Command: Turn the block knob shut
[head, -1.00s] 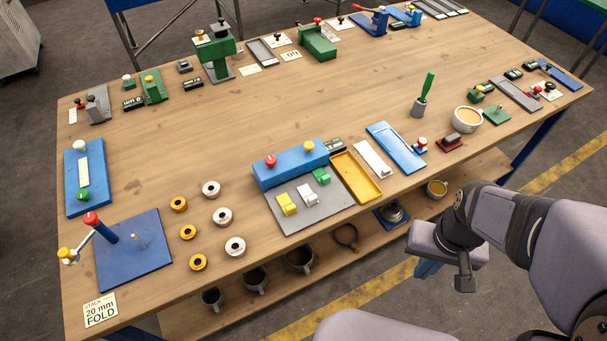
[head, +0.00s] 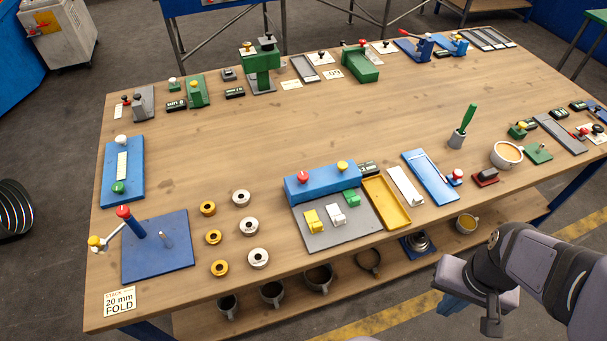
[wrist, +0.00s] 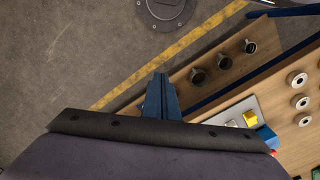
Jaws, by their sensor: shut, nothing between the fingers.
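A long blue block (head: 325,182) stands at the near middle of the table in the head view. It carries a red knob (head: 303,176) at its left and a yellow knob (head: 342,167) at its right. Which one the task means I cannot tell. My gripper (head: 452,303) is off the table's near edge, right of the block and apart from it. In the wrist view my gripper (wrist: 161,80) shows its blue fingers together, empty, over the floor beside the table's lower shelf. The block shows only partly there, near the lower right.
A grey plate (head: 335,238) with yellow, white and green pieces lies in front of the block. A yellow tray (head: 386,202) is at its right, several rings (head: 213,237) at its left. Mugs (head: 272,292) stand on the lower shelf. The table's middle is clear.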

